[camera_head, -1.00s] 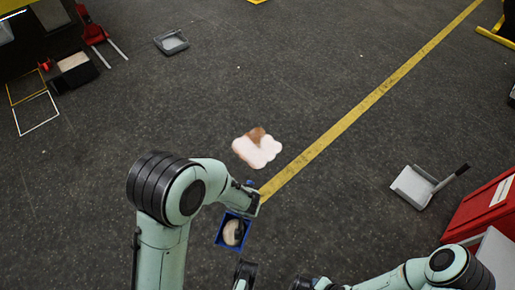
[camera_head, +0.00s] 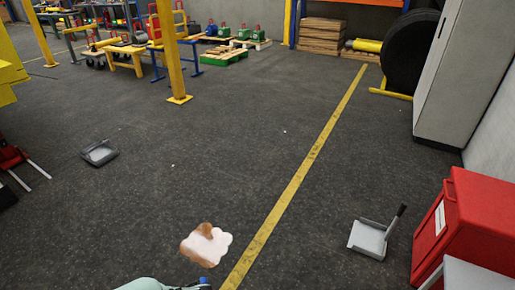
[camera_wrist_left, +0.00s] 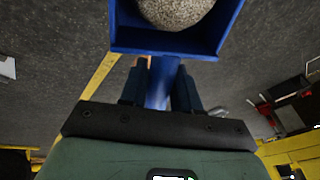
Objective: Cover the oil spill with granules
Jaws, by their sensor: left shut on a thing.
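The spill (camera_head: 192,254) lies on the dark floor at the bottom centre of the head view. It shows as brown patches at its top and lower left, and a pale pinkish-white layer (camera_head: 213,243) covers most of the rest. In the left wrist view my left gripper (camera_wrist_left: 160,78) is shut on the handle of a blue open container (camera_wrist_left: 125,38). Speckled grey-beige granules (camera_wrist_left: 178,8) lie in the container. In the head view only a little of my left arm shows at the bottom edge, just below the spill. My right gripper is out of view.
A yellow floor line (camera_head: 295,180) runs just right of the spill. A grey dustpan (camera_head: 369,238) stands right of it, beside a red cabinet (camera_head: 468,225). Another grey pan (camera_head: 100,153) lies at left. The floor behind the spill is mostly clear.

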